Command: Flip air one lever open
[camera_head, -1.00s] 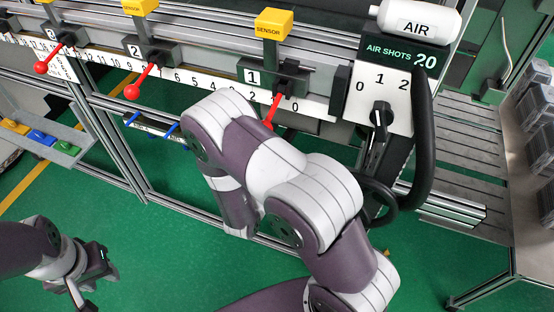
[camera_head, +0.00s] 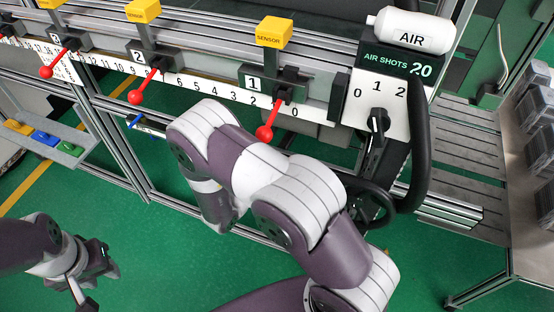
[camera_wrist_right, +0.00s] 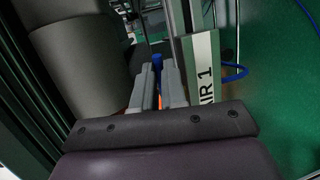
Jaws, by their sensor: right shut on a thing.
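In the right wrist view, a white plate (camera_wrist_right: 203,75) reads as AIR 1, partly cut off by my gripper. A blue lever (camera_wrist_right: 157,62) stands beside it, between the fingertips of my right gripper (camera_wrist_right: 158,80). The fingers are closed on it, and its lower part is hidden. In the head view my right arm hides the right gripper and this lever; another blue lever (camera_head: 135,121) shows left of the arm. My left gripper (camera_head: 97,262) hangs at the lower left over the green floor, away from the levers; its jaw opening is unclear.
The rail above carries red-knobbed levers (camera_head: 264,133) and yellow sensors (camera_head: 274,31). A panel (camera_head: 378,95) with a black selector and a white AIR cylinder (camera_head: 412,28) stands to the right. A blue hose (camera_wrist_right: 236,72) runs beside the AIR 1 plate.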

